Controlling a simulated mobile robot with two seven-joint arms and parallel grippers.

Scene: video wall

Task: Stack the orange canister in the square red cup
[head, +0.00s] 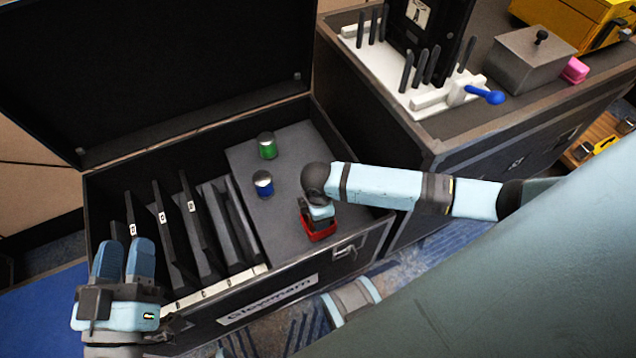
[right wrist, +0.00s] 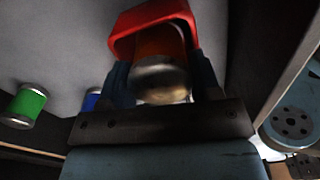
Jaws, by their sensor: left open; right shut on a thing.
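The square red cup (head: 319,234) sits on the grey panel in the open case, near its front right in the head view. It also shows at the top of the right wrist view (right wrist: 124,41). My right gripper (head: 318,218) points down over the cup. It is shut on the orange canister (right wrist: 160,44), whose metal end faces the wrist camera. The canister's far end is at the cup's opening; how deep it goes in is hidden. In the head view my gripper hides the canister. My left gripper (head: 125,250) is open and empty at the lower left, by the case's front left corner.
A green canister (head: 267,146) and a blue canister (head: 263,184) stand on the grey panel, left of my right gripper. Dark upright dividers (head: 201,225) fill the case's left half. Another case (head: 440,140) with tools stands at the right.

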